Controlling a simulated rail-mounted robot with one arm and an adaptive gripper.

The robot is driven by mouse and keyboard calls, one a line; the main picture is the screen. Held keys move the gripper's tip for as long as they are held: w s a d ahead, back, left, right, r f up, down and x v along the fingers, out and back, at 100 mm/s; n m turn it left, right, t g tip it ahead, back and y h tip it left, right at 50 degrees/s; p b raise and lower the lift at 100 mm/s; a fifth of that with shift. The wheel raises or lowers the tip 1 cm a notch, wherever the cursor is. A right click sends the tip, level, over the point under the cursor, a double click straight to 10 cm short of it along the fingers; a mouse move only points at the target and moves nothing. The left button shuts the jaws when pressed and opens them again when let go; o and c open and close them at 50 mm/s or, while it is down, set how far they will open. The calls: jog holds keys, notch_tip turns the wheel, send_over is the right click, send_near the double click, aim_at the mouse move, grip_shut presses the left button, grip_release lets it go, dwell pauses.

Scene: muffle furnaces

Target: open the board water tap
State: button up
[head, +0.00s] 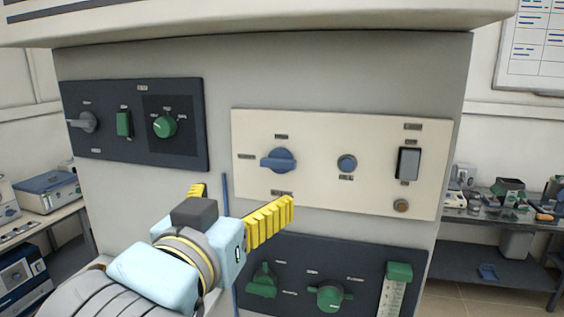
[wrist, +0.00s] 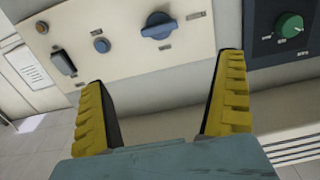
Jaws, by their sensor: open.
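No readable label marks the board water tap. A lower dark panel (head: 350,262) carries a green lever handle (head: 262,280), a green knob with a crossbar (head: 330,296) and a green-topped gauge tube (head: 397,285). The cream panel above carries a blue knob (head: 279,159), its grip roughly horizontal, which also shows in the wrist view (wrist: 159,26). My gripper (head: 243,205) is open and empty, left of the cream panel's lower edge and above the lower panel in the head view. Its yellow fingers are spread wide in the wrist view (wrist: 165,75). The lower panel is outside the wrist view.
The cream panel (head: 325,192) also has a blue button (head: 347,163), a switch (head: 409,163) and a brown knob (head: 401,206). An upper-left dark panel (head: 140,160) has a grey knob, a green switch and a green knob. Benches with equipment stand at both sides.

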aim_at(277, 162)
jog(key=p+x, duration=0.3)
jog(key=x, duration=1.3)
jog(key=shift+w+d, duration=0.1)
jog(key=shift+w, duration=0.3)
jog(key=c, duration=1.2)
